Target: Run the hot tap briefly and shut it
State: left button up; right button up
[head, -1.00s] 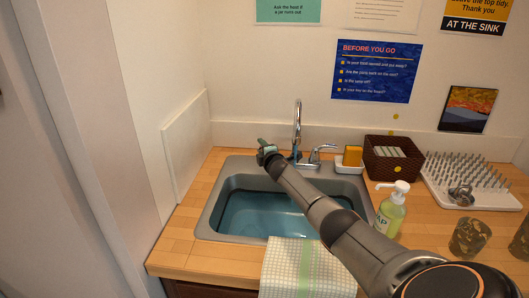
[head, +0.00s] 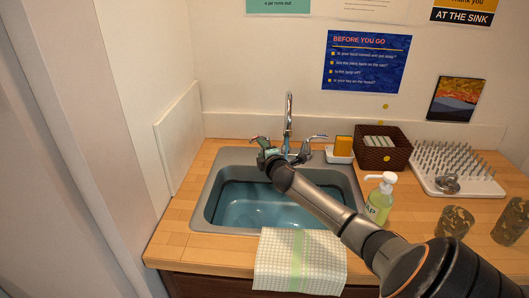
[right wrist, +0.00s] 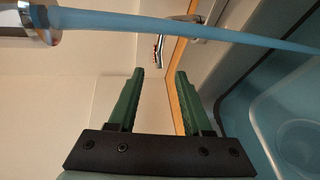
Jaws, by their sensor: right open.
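The chrome tap (head: 289,115) stands at the back of the sink, with a lever (head: 315,137) on its right. In the right wrist view, a blue stream of water (right wrist: 180,27) runs from the spout end (right wrist: 40,20). A chrome lever with a red mark (right wrist: 158,50) shows beyond the fingertips. My right gripper (head: 262,142) is at the sink's back rim, just left of the spout. In the right wrist view, its green fingers (right wrist: 160,72) are apart with nothing between them. The left lever is hard to make out in the head view. My left gripper is out of view.
The sink (head: 205,195) holds bluish water. A checked towel (head: 300,265) hangs over the front edge. Right of the sink are a sponge dish (head: 339,157), a soap bottle (head: 379,203), a basket (head: 383,152), a drying rack (head: 475,185) and two patterned cups (head: 454,222).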

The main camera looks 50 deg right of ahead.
jog(key=shift+v, duration=1.35)
